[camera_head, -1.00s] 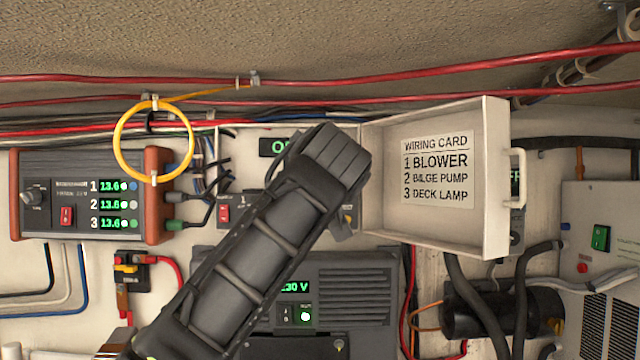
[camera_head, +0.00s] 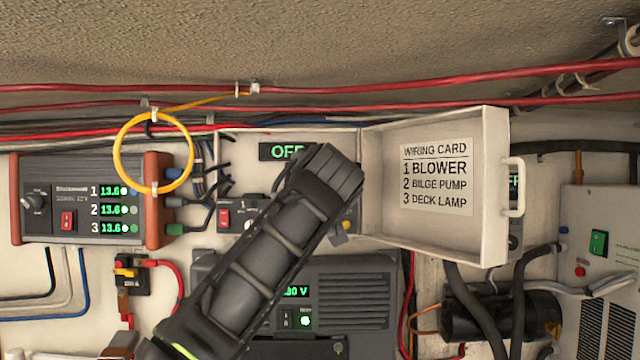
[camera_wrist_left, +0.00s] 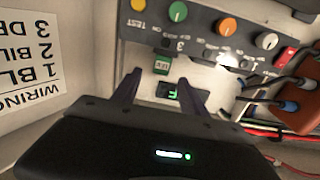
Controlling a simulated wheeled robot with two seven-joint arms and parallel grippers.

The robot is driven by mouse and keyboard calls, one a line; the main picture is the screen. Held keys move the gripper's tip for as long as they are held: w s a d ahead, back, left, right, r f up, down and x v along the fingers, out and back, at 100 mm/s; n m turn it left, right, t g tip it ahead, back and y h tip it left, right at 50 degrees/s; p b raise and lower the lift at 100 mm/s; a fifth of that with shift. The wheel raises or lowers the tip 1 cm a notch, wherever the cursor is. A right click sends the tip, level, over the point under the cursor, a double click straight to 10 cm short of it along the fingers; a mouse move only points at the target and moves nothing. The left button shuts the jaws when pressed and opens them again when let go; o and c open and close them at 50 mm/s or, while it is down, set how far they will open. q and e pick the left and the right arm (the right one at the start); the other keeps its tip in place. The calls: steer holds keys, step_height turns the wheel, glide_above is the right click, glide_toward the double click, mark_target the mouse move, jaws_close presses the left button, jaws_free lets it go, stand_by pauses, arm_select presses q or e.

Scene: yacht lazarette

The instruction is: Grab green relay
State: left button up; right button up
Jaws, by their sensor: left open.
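A small block with a green face (camera_wrist_left: 163,65), which may be the green relay, sits below the knob panel in the wrist view. In the head view my arm hides that part of the box. My left gripper (camera_wrist_left: 159,78) is open, its two dark fingers pointing at the box interior with nothing clearly held between them. The small block and a green lit display (camera_wrist_left: 172,91) show between the fingers. Whether a fingertip touches anything cannot be told. My right gripper is not in view.
The open box lid (camera_head: 490,235) with a wiring card (camera_head: 437,175) stands right of my arm. A yellow cable loop (camera_head: 118,165) hangs at upper left near the orange-ended supply unit (camera_head: 60,180). A dark unit (camera_head: 355,275) lies below. Red cables (camera_head: 400,80) run above.

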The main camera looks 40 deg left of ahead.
arm_select(q)
steer(key=p+x, duration=0.1)
steer(key=x, duration=0.1)
steer(key=shift+w+a+r, duration=0.1)
steer(key=shift+w+a, duration=0.45)
steer(key=shift+w, duration=0.05)
steer(key=shift+f, duration=0.2)
steer(key=shift+c, duration=0.4)
jaws_close()
